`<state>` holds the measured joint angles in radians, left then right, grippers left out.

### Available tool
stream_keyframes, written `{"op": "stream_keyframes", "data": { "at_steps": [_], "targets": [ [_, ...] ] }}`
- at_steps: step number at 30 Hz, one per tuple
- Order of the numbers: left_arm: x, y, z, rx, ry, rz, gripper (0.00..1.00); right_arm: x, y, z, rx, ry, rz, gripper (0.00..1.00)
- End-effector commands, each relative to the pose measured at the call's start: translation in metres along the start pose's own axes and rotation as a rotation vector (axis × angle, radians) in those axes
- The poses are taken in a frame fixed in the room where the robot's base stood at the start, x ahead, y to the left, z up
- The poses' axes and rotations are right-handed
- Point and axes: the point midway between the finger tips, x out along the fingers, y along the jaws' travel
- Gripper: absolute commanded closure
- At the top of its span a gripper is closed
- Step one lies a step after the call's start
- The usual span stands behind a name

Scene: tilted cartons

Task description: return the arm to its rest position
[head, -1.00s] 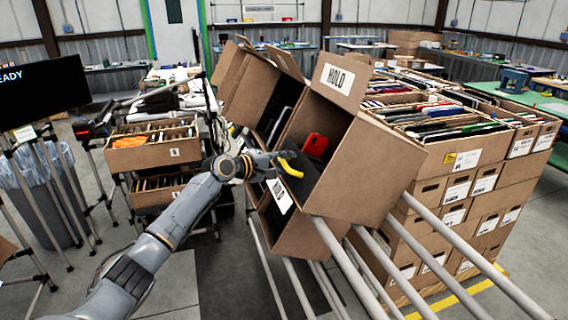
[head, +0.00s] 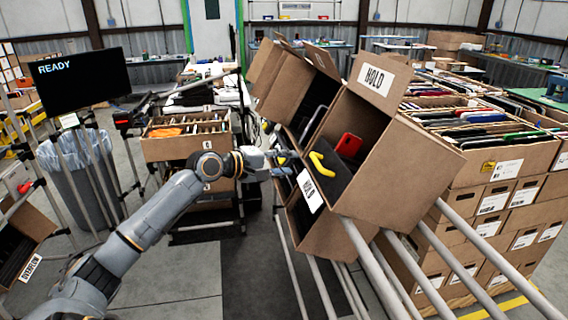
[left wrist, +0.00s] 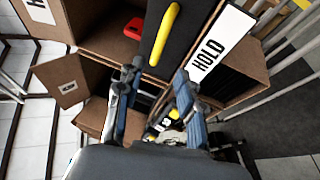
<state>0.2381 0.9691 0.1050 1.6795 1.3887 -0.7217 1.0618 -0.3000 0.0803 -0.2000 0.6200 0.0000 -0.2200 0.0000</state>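My left gripper (head: 283,164) is in front of the tilted HOLD cartons, just left of the nearest HOLD carton (head: 405,165). In the left wrist view its two fingers (left wrist: 158,88) stand apart with nothing between them. A yellow curved item (head: 322,168) lies on a dark object in the nearest carton, beside a red item (head: 348,145). In the left wrist view the yellow item (left wrist: 163,35) is beyond the fingertips, apart from them. My left arm reaches in from the lower left. My right gripper is not in view.
More tilted cartons stand behind on a sloping pipe rack (head: 395,275). A READY screen (head: 82,80), a grey bin (head: 80,180) and an OVERFLOW carton (head: 22,240) are at left. A cart with a file carton (head: 185,145) stands behind my arm. Stacked cartons (head: 490,210) fill the right.

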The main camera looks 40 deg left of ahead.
Motion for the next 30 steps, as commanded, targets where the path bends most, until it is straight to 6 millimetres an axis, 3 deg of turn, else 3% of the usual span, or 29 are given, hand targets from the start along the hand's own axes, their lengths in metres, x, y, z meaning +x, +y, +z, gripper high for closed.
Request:
{"op": "stream_keyframes", "data": {
  "at_steps": [20,23,25,30],
  "targets": [
    [0.0,-0.006,-0.001,0.001,0.005,-0.007,0.63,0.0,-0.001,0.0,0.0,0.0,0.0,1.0],
    [0.008,-0.036,-0.006,0.013,0.03,-0.041,0.63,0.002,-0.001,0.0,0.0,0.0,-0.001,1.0],
    [0.017,-0.074,-0.012,0.033,0.059,-0.086,0.63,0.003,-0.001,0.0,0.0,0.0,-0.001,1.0],
    [0.034,-0.202,-0.013,0.132,0.124,-0.255,0.63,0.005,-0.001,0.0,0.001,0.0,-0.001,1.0]
  ]
}}
